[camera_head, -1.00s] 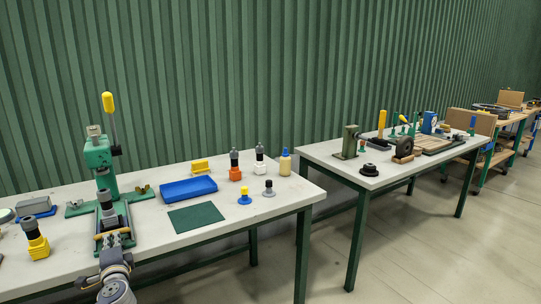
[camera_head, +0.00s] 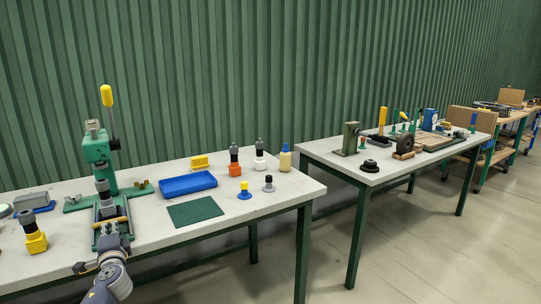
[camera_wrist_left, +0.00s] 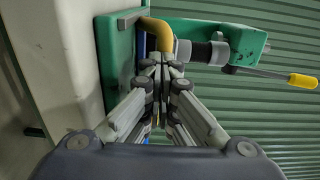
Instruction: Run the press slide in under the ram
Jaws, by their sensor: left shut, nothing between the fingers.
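The green press (camera_head: 97,150) stands on the near table, with its yellow-knobbed lever (camera_head: 106,96) upright. Its slide, with a brass-coloured bar handle (camera_head: 110,223) across the front, lies on the press's front rails. My left gripper (camera_head: 112,240) is shut and empty at the front of the slide, by the handle. In the left wrist view the shut fingers (camera_wrist_left: 161,66) point at the curved yellow handle (camera_wrist_left: 157,32) and appear to touch it.
A yellow-based part (camera_head: 35,240) stands left of the press. A second table (camera_head: 330,152) stands further right.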

